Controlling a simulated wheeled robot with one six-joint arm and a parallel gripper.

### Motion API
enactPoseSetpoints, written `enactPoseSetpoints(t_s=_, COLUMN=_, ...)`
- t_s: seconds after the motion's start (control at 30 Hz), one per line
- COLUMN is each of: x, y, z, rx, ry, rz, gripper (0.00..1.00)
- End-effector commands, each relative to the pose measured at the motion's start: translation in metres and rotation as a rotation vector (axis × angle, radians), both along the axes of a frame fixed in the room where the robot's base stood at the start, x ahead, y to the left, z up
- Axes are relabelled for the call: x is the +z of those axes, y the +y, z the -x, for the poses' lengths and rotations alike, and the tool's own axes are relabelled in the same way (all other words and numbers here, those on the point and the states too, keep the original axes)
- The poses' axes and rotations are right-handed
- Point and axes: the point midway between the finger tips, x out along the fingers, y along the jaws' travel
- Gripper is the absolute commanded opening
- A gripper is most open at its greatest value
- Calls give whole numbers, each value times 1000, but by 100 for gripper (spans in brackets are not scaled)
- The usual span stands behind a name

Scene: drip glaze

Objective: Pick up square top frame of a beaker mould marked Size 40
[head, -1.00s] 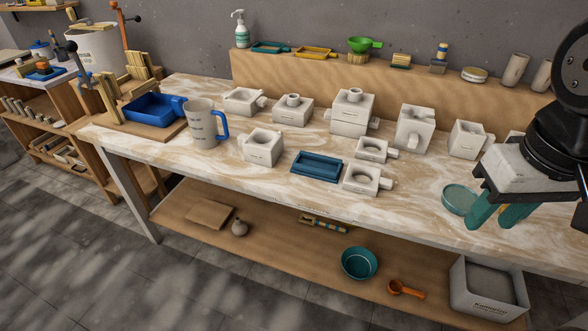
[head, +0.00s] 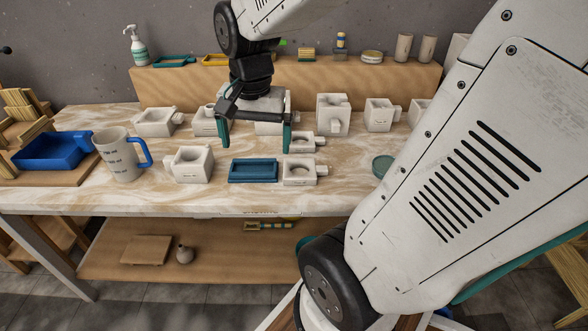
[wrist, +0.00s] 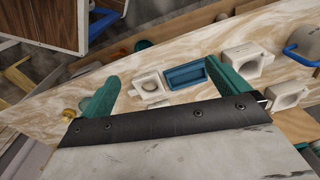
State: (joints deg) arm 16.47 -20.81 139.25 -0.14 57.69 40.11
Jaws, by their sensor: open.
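Two small white square frames with round openings and a side tab stand on the marbled bench: a front one (head: 289,181) right of the blue-green tray, and one behind it (head: 296,149). I cannot read any size mark on either. A white square frame (wrist: 138,82) also shows in the wrist view, beyond and between the fingers. My gripper (head: 256,148) is open, pointing down, with nothing between its green fingers. In the head view it hangs behind the blue-green tray, left of the rear frame and apart from the front one. My gripper also shows in the wrist view (wrist: 161,70).
The blue-green tray (head: 253,181) lies beside the front frame. Several white mould blocks stand around, one front left (head: 188,167) and one at the back (head: 333,113). A jug (head: 117,158) stands left. The bench's front strip is clear.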

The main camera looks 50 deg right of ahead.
Motion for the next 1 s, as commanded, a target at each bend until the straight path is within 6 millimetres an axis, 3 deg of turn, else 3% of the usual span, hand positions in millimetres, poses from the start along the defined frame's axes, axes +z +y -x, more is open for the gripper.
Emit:
enactPoseSetpoints(t_s=0.1, x=-32, y=-53, z=-27, rx=-392, ry=22, rz=-23, gripper=100)
enactPoseSetpoints(t_s=0.2, x=-62, y=-97, z=-41, rx=-713, ry=30, rz=-38, gripper=100)
enactPoseSetpoints(t_s=0.3, x=-92, y=-138, z=-46, rx=-992, ry=35, rz=-49, gripper=100)
enactPoseSetpoints(t_s=0.43, x=-123, y=-176, z=-46, rx=-1258, ry=39, rz=-59, gripper=100)
enactPoseSetpoints(t_s=0.6, x=-145, y=-200, z=-43, rx=-1428, ry=38, rz=-63, gripper=100)
enactPoseSetpoints(t_s=1.0, x=-191, y=-207, z=-40, rx=-1452, ry=41, rz=-64, gripper=100)
